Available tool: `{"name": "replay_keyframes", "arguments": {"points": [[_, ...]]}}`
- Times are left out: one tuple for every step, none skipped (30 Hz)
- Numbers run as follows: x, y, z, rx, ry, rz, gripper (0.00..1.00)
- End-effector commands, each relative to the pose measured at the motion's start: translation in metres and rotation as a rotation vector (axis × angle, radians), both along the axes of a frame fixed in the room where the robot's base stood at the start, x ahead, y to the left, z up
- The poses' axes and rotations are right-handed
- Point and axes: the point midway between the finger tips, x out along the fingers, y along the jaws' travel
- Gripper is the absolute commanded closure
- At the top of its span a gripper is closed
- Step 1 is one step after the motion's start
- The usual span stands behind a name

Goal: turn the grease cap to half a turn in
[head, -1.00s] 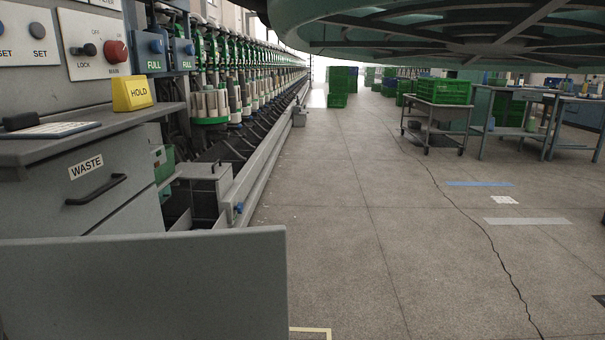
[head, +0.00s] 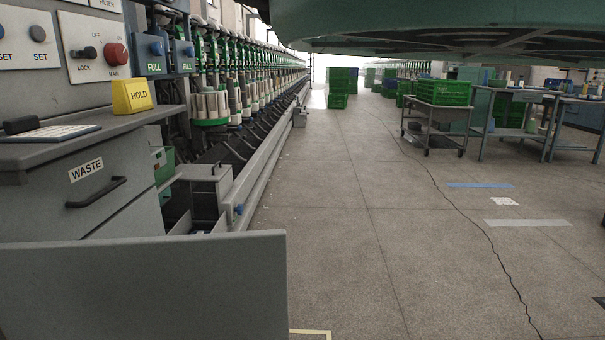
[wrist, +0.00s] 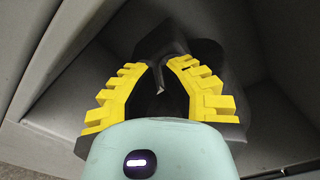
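I cannot pick out the grease cap with certainty in either view. A small blue knob (head: 239,209) sits on the low rail of the winder in the head view, but I cannot tell whether it is the cap. My gripper (wrist: 157,68) shows in the wrist view only, with yellow toothed pads and dark finger backs. Its fingers stand apart, inside or facing a grey recess (wrist: 75,75). A dark shape with a small pale mark (wrist: 160,91) lies between and beyond the fingers. I cannot tell what it is or whether the fingers touch it.
The winder's spindle row (head: 235,95) runs away at left. A waste drawer (head: 95,190), yellow HOLD block (head: 132,96) and grey panel (head: 140,288) are nearer. A cart with green crates (head: 443,92) stands at right. The central floor (head: 340,210) is clear.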

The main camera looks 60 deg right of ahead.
Motion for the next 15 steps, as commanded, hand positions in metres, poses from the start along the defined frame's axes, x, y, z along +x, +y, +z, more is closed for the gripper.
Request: {"name": "replay_keyframes", "arguments": {"points": [[0.007,0.003,0.000,0.001,-0.003,-0.003,1.00],[0.011,0.005,-0.001,0.002,-0.002,-0.005,1.00],[0.015,0.007,-0.001,0.003,-0.002,-0.006,1.00],[0.018,0.009,-0.001,0.003,-0.002,-0.006,1.00],[0.020,0.011,-0.001,0.003,-0.002,-0.006,1.00],[0.023,0.012,-0.001,0.002,-0.001,-0.005,1.00],[0.025,0.013,-0.001,0.000,-0.001,-0.005,1.00],[0.026,0.014,-0.002,0.000,0.000,-0.004,1.00],[0.027,0.015,-0.002,-0.001,0.000,-0.004,1.00],[0.028,0.015,-0.002,-0.002,0.001,-0.003,1.00],[0.028,0.015,-0.002,-0.002,0.002,-0.003,1.00],[0.029,0.015,-0.002,-0.003,0.002,-0.004,1.00],[0.029,0.015,-0.002,-0.003,0.003,-0.003,1.00],[0.029,0.015,-0.002,-0.003,0.003,-0.003,1.00],[0.029,0.015,-0.002,-0.003,0.004,-0.004,1.00]]}}
